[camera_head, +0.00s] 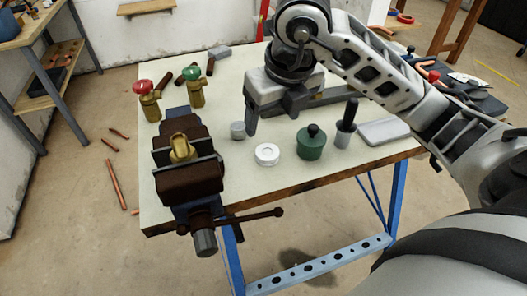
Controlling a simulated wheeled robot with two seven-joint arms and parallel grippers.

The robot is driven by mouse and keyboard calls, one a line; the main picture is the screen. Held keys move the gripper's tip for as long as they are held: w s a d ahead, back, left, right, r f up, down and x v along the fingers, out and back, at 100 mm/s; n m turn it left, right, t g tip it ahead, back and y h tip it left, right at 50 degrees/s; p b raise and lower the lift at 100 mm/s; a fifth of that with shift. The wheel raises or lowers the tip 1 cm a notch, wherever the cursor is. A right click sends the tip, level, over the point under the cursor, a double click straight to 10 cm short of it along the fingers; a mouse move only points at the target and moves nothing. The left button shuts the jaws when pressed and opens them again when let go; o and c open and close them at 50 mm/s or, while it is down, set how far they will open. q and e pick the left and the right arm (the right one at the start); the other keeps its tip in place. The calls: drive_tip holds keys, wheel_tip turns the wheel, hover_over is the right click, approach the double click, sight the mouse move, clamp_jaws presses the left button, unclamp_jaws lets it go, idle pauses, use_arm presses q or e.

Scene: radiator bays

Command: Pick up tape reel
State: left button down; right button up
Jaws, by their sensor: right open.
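A white round reel (267,154), which looks like the tape reel, lies flat on the pale tabletop (235,185) near its front edge. My right arm comes in from the right. Its gripper (272,120) points down over the table, behind the reel and apart from it. The gripper is open, with nothing seen between its fingers. The far finger is partly hidden by the gripper body. My left gripper is not in view.
A dark vise (188,180) and brass valves (196,90) occupy the left side. A grey flat box (384,131) lies right.

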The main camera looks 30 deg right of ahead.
hover_over(267, 152)
drive_tip(key=s, duration=0.2)
drive_tip(key=f, duration=0.6)
drive_tip(key=shift+w+a, duration=0.15)
drive_tip(key=shift+a, duration=0.15)
drive_tip(key=shift+d+x, duration=0.15)
drive_tip(key=shift+x, duration=1.2)
drive_tip(key=shift+d+x, duration=0.15)
drive_tip(key=shift+x, duration=1.2)
drive_tip(key=c, duration=0.9)
